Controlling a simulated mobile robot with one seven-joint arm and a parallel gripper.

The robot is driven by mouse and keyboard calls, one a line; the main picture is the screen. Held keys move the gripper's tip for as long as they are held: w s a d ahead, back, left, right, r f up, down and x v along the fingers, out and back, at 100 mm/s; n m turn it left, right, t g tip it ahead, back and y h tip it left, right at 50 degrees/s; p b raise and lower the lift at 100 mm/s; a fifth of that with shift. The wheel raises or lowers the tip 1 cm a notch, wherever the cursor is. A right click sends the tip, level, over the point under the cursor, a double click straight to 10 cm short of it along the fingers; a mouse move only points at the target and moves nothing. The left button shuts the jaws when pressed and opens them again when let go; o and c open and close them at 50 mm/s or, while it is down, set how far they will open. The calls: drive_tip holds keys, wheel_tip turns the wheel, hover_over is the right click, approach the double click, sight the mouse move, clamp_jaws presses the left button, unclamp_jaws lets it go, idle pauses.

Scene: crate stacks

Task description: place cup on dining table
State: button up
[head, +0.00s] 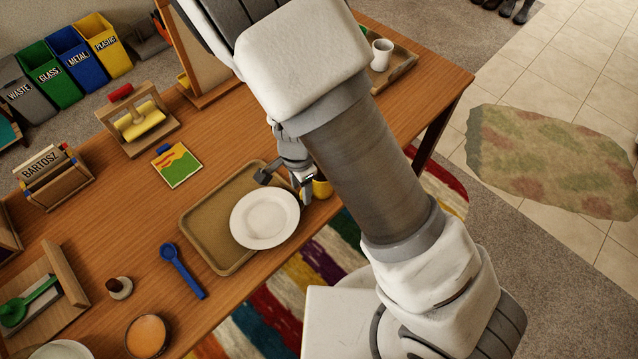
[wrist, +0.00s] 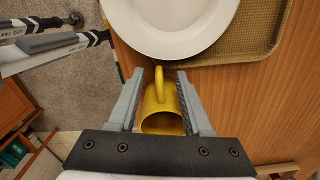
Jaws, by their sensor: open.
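A yellow cup (head: 322,187) is near the long edge of the wooden dining table (head: 225,128), beside a white plate. My arm partly hides it in the head view. In the wrist view the yellow cup (wrist: 163,108) lies between the two fingers of my gripper (wrist: 158,88), with its handle pointing toward the plate. My gripper is open, with a finger on each side of the cup. In the head view my gripper (head: 284,178) is low over the table beside the plate. Whether the cup touches the tabletop is hard to tell.
A brown tray (head: 196,222) partly lies under the white plate (head: 265,219). A blue spoon (head: 181,268) and a picture card (head: 176,166) are near it. A white cup (head: 381,54) stands on another tray at the far end. Bare tabletop shows left of the near tray.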

wheel_tip(320, 180, down, 2)
drive_tip(key=shift+f, duration=0.25)
clamp_jaws()
idle(1.3)
